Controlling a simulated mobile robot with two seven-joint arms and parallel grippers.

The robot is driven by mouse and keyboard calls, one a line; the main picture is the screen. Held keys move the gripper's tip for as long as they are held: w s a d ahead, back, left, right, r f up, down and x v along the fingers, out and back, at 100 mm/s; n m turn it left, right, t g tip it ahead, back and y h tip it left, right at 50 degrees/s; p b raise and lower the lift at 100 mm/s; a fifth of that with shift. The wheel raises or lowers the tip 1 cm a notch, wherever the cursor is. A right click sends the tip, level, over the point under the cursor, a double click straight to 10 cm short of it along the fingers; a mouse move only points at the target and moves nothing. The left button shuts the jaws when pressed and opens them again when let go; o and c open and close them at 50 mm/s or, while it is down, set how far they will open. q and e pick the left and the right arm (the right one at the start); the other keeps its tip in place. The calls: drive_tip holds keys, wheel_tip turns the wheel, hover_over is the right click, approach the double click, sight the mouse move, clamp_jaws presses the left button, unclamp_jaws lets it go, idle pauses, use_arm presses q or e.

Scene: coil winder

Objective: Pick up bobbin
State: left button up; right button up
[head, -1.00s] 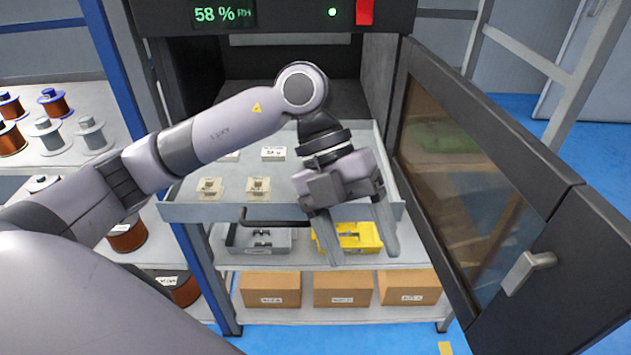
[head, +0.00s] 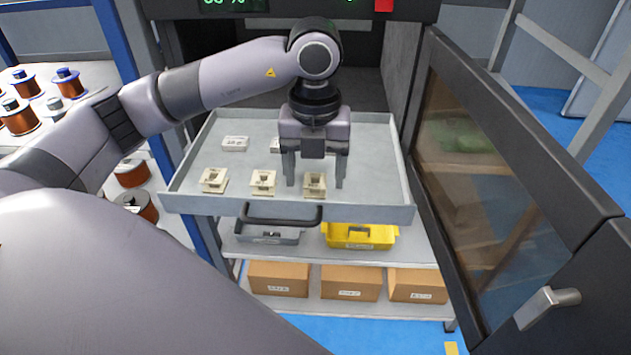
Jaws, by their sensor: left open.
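Three cream bobbins sit in a row near the front of the pulled-out grey drawer (head: 365,209): a left one (head: 214,180), a middle one (head: 263,183) and a right one (head: 315,185). My left gripper (head: 314,184) points down into the drawer with its fingers apart, one on each side of the right bobbin. From this view I cannot tell whether the fingers touch it. My right gripper is not in view.
The dark cabinet door (head: 470,170) stands open at the right. A drawer handle (head: 280,220) sticks out in front. Below are a yellow tray (head: 375,240) and cardboard boxes (head: 350,283). Wire spools (head: 68,84) stand at the left.

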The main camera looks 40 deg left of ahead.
use_arm(q)
drive_tip(key=shift+f, duration=0.6)
drive_tip(key=c, duration=1.1)
wheel_tip(320, 180, up, 6)
drive_tip(key=shift+f, duration=0.1)
wheel_tip(320, 180, up, 14)
drive_tip(key=p, duration=0.3)
